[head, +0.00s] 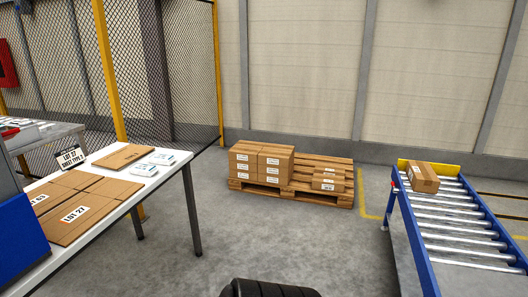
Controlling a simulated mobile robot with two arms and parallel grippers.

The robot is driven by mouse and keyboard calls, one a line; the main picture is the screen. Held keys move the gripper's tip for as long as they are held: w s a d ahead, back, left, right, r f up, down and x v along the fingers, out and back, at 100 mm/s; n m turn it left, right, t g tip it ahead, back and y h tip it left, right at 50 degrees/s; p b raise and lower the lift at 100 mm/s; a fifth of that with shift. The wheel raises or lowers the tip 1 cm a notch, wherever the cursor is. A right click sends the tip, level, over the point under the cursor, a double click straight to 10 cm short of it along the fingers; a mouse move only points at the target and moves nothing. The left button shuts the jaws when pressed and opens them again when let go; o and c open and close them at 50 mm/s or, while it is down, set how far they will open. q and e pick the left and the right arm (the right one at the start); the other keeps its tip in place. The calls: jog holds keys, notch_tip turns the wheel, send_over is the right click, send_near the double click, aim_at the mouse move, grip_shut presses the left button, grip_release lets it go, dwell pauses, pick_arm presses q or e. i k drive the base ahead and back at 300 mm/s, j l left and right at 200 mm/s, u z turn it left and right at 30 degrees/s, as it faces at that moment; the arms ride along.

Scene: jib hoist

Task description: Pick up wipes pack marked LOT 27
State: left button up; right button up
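Two small flat white-and-blue packs lie on the white table (150,192) at left, near its back right corner. One pack (145,170) is nearer and the other pack (162,158) lies just behind it to the right. They look like wipes packs, but their print is too small to read, so I cannot tell which one bears LOT 27. A flat brown cardboard piece (100,205) on the table carries a LOT 27 label. Neither of my grippers is in view.
Another flat cardboard piece (122,156) lies left of the packs. A wooden pallet (320,175) with several boxes stands by the back wall. A blue roller conveyor (410,235) with a carton (423,178) is at right. A mesh fence (170,70) stands behind the table. The middle floor is clear.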

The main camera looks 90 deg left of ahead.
aim_at(156, 158)
jog(key=j+u, duration=0.1)
jog(key=u, duration=0.3)
jog(key=j+u, duration=0.1)
jog(key=u, duration=0.35)
jog(key=j+u, duration=0.15)
jog(key=u, duration=0.7)
jog(key=i+j+u, duration=0.1)
jog(key=u, duration=0.3)
jog(key=i+j+u, duration=0.1)
jog(key=u, duration=0.35)
jog(key=i+j+u, duration=0.15)
jog(key=u, duration=0.25)
jog(key=i+u, duration=0.75)
jog(key=i+l, duration=0.1)
jog(key=i, duration=0.2)
jog(key=i+l+u, duration=0.1)
jog(key=i, duration=0.25)
jog(key=i+l+u, duration=0.1)
jog(key=l, duration=0.3)
jog(key=i+l, duration=0.15)
jog(key=l, duration=0.2)
jog(key=u, duration=0.05)
